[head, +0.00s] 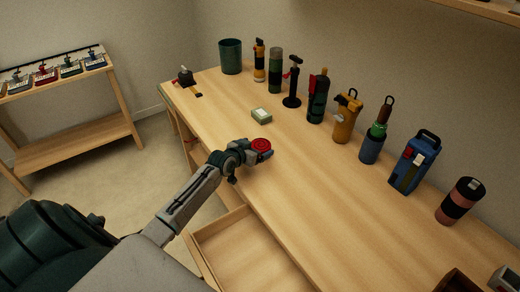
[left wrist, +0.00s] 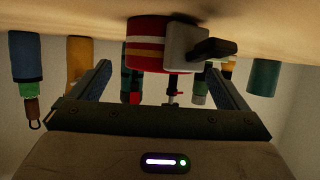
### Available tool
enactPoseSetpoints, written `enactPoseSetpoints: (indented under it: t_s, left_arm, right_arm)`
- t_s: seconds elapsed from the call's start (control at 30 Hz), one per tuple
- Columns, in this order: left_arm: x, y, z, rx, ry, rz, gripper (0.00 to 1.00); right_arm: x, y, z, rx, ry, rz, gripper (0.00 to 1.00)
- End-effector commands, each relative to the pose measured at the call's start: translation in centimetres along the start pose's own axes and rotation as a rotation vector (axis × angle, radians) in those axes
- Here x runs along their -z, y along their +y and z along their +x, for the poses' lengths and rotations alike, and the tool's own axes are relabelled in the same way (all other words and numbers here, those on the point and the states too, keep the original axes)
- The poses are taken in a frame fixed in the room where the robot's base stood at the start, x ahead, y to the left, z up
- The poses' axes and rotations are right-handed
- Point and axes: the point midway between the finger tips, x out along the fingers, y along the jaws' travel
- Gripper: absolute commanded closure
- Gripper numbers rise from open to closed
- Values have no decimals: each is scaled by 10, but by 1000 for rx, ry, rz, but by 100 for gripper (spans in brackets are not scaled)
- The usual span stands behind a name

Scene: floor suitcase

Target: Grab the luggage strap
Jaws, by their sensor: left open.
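The luggage strap (head: 262,144) is a red roll on the wooden table near its front edge. In the left wrist view, which is upside down, the strap (left wrist: 146,42) shows red with pale and orange stripes and a grey buckle with a dark tab. My left gripper (head: 257,154) reaches it low from the front left. Its fingers (left wrist: 156,62) are open, one on each side of the roll in the wrist picture. I cannot tell whether they touch it. My right gripper is not in view.
A small green-and-white box (head: 262,116) lies just behind the strap. Bottles, flashlights and a blue case (head: 414,163) stand along the wall. A dark item with a tab (head: 186,77) lies at the far left end. An open drawer (head: 252,254) juts out in front.

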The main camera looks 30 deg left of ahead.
Motion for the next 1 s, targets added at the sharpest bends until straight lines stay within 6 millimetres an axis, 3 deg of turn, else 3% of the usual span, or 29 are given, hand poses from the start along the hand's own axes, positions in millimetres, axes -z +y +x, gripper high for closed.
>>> enactPoseSetpoints:
  t_s: [0.2,0.5,0.77,1.0]
  left_arm:
    - [2,0,26,0,0,-2,4]
    - [1,1,30,0,0,1,4]
    - [1,0,30,0,0,1,53]
    - [2,0,30,0,1,1,56]
  right_arm:
    - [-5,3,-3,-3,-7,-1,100]
    - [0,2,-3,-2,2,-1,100]
    - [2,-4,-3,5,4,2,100]
    - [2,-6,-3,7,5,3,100]
